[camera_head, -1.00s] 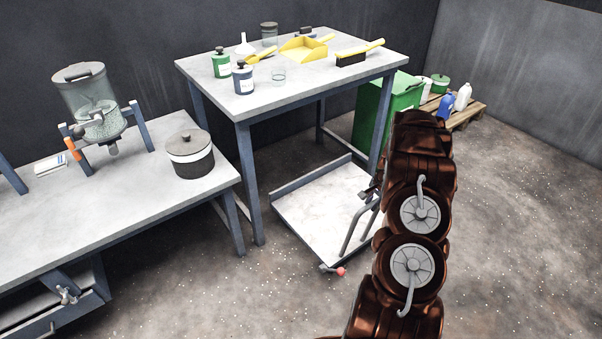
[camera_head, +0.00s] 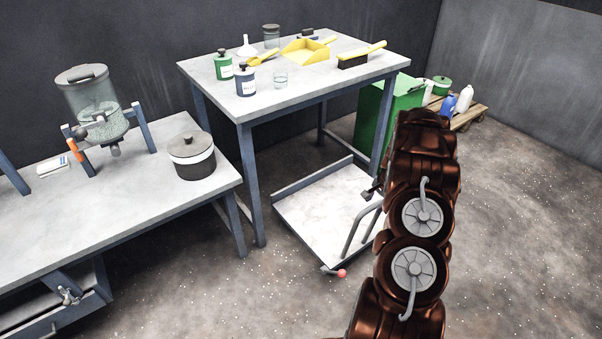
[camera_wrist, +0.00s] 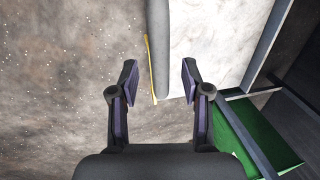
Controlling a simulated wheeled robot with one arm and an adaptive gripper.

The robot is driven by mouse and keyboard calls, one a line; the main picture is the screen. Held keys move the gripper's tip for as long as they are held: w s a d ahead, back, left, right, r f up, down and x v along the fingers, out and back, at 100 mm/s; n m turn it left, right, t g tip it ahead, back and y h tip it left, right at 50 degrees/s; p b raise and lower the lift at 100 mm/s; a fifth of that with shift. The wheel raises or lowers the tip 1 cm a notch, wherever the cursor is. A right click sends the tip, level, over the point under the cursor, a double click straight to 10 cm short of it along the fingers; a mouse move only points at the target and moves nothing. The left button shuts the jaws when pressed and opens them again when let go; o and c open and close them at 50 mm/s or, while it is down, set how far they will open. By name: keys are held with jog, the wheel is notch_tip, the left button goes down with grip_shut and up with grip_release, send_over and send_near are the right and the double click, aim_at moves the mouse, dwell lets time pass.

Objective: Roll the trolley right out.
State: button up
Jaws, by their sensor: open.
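The trolley (camera_head: 318,213) has a pale flat deck, a raised grey-blue back edge and a grey tube handle (camera_head: 350,238). It stands on the floor, partly under the tall table. A red knob (camera_head: 342,273) sits at its near corner. My gripper (camera_wrist: 159,82) is open and empty; in the head view only a dark bit shows by the handle, the rest hidden by my arm. In the wrist view a grey bar, seemingly the handle (camera_wrist: 158,40), lies just beyond and between the fingertips. The pale deck (camera_wrist: 225,45) shows to its right. Contact cannot be told.
The tall table (camera_head: 215,82) carries bottles, a yellow dustpan and brushes; its legs flank the trolley. A low bench (camera_head: 110,215) stands left. A green bin (camera_head: 372,118) and a pallet (camera_head: 468,115) stand behind. The floor in front and right is clear.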

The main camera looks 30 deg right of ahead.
jog(key=r, duration=0.3)
jog(key=r+p, duration=0.1)
jog(key=shift+s+r, duration=0.2)
jog(key=shift+s, duration=0.2)
jog(key=s+a+r+n+g, duration=0.1)
jog(key=s+a+r+n, duration=0.15)
jog(key=a+r, duration=0.55)
jog(key=s+a+r+n+g+y, duration=0.1)
jog(key=a+r+n, duration=0.3)
jog(key=a, duration=0.8)
jog(key=s+a+r+n+g, duration=0.1)
jog(key=s+a+r+n, duration=0.1)
jog(key=a+r, duration=0.7)
jog(key=s+a+r+n+g, duration=0.1)
jog(key=s+a+r+n, duration=0.15)
jog(key=s+a, duration=0.4)
jog(key=s+a+r+n+h, duration=0.1)
jog(key=s+a+n, duration=0.25)
jog(key=s, duration=0.65)
jog(key=s+a+r+n+g, duration=0.1)
jog(key=s+a+n, duration=0.1)
jog(key=s+a, duration=0.5)
notch_tip(320, 180, up, 17)
jog(key=t+p, duration=0.1)
jog(key=p, duration=1.4)
jog(key=shift+s+d+p, duration=0.35)
jog(key=shift+s+p, duration=0.05)
